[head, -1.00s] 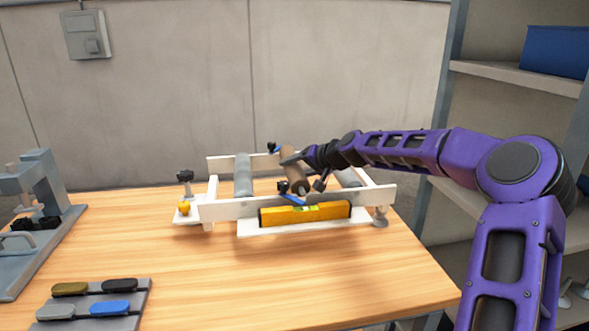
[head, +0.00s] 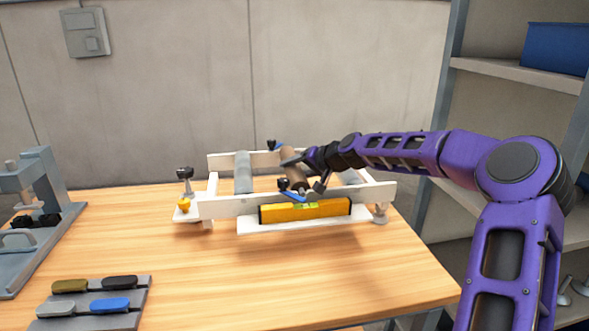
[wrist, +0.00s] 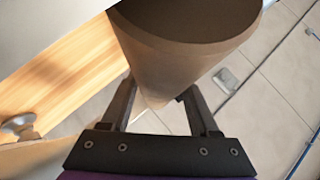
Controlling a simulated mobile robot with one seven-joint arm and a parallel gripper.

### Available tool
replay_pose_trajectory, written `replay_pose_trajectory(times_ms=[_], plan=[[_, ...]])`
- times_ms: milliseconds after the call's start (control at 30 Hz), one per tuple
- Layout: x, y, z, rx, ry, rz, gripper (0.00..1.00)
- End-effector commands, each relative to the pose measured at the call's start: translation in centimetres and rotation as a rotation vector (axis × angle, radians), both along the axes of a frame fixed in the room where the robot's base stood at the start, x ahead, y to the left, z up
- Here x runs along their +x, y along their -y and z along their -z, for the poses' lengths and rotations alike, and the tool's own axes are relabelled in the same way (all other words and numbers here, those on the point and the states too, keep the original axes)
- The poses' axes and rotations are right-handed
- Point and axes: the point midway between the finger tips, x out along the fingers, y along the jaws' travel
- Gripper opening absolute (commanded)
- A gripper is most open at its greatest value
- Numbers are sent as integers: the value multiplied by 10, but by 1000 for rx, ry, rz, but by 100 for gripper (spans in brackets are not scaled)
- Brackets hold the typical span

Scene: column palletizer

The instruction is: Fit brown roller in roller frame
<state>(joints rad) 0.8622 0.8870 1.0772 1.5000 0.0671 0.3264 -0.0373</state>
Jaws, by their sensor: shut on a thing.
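The brown roller (head: 291,168) is between the rails of the white roller frame (head: 235,205); it also shows large in the wrist view (wrist: 185,60). My gripper (head: 292,161) is shut on the brown roller; in the wrist view (wrist: 158,100) its two fingers are either side of it. The roller's near end sits close behind the front rail, by a blue lever (head: 293,197). I cannot tell whether its ends are seated. A grey roller (head: 243,172) lies across the frame to the left, and another (head: 350,177) is partly hidden behind my arm.
A yellow spirit level (head: 305,212) stands along the frame's front. A grey press-like device (head: 42,215) and a tray of coloured handles (head: 95,300) are at the left. Shelving with a blue bin (head: 556,49) is at the right. The table's front middle is clear.

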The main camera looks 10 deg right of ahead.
Motion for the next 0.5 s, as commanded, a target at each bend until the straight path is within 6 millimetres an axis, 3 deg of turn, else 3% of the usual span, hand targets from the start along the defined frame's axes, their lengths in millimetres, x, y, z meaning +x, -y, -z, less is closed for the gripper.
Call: replay_pose_trajectory(times_ms=[500], plan=[[0,0,5,1,3,2,0]])
